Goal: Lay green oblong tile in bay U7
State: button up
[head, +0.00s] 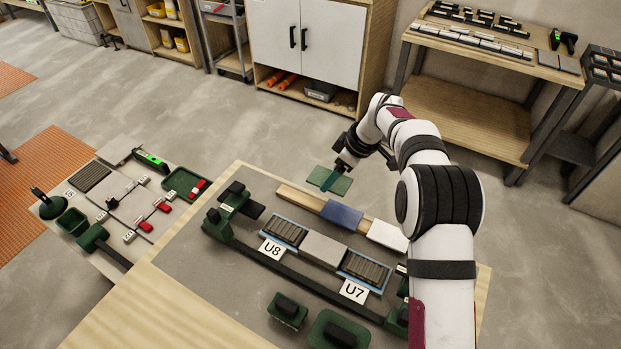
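The green oblong tile (343,185) is held up above the far edge of the table, roughly level. My gripper (331,179) is over it and looks shut on it; the fingers partly cover the tile. Bay U7 (365,269) is a blue-edged recess with a dark ridged bed, nearer and to the right of the tile. Its label (353,291) stands in front of it. No tile lies in the bay. The tile and gripper are well apart from the bay.
A light grey tile (323,250) lies between U7 and bay U8 (284,232), which shows the same ridged bed. A blue tile (342,215) and a white tile (387,236) sit behind. Green-and-black blocks (338,332) stand in front. A dark rail (300,281) runs along the front.

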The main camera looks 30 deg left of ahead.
jog(key=d, duration=0.1)
jog(key=d+r, duration=0.1)
jog(key=shift+w+d+r, duration=0.2)
jog(key=shift+d+r, duration=0.1)
jog(key=shift+d, duration=0.05)
jog(key=s+d, duration=0.2)
jog(key=d, duration=0.2)
send_over(364, 268)
jog(key=d, duration=0.1)
jog(key=f, duration=0.1)
jog(key=shift+d+f, duration=0.2)
jog(key=shift+f, duration=3.6)
jog(key=shift+f, duration=0.6)
jog(key=o, duration=0.9)
